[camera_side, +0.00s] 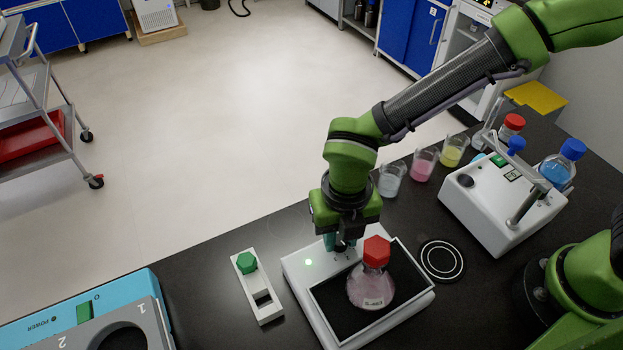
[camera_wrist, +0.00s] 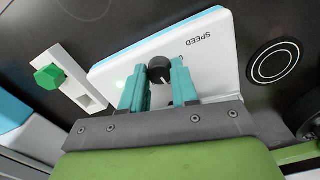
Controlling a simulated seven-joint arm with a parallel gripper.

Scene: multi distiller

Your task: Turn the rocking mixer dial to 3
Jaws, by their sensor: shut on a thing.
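The rocking mixer (camera_side: 296,284) is a white box with a black tray (camera_side: 340,318) on top and a lit green light. A flask (camera_side: 371,288) with a red cap and pink liquid stands upright on the tray. In the wrist view, the black dial (camera_wrist: 160,69) sits on the white panel marked SPEED (camera_wrist: 205,48). My gripper (camera_side: 341,244) is at the mixer's back edge, pointing down. Its teal fingers (camera_wrist: 158,80) are shut on the dial, one on each side. The dial's number marks are mostly hidden, so its setting cannot be read.
A white holder with a green hexagonal knob (camera_side: 247,263) lies left of the mixer. A ringed black pad (camera_side: 442,260) lies to its right. Several beakers and a white device (camera_side: 491,213) stand at the back right. A blue and grey machine (camera_side: 117,318) is front left.

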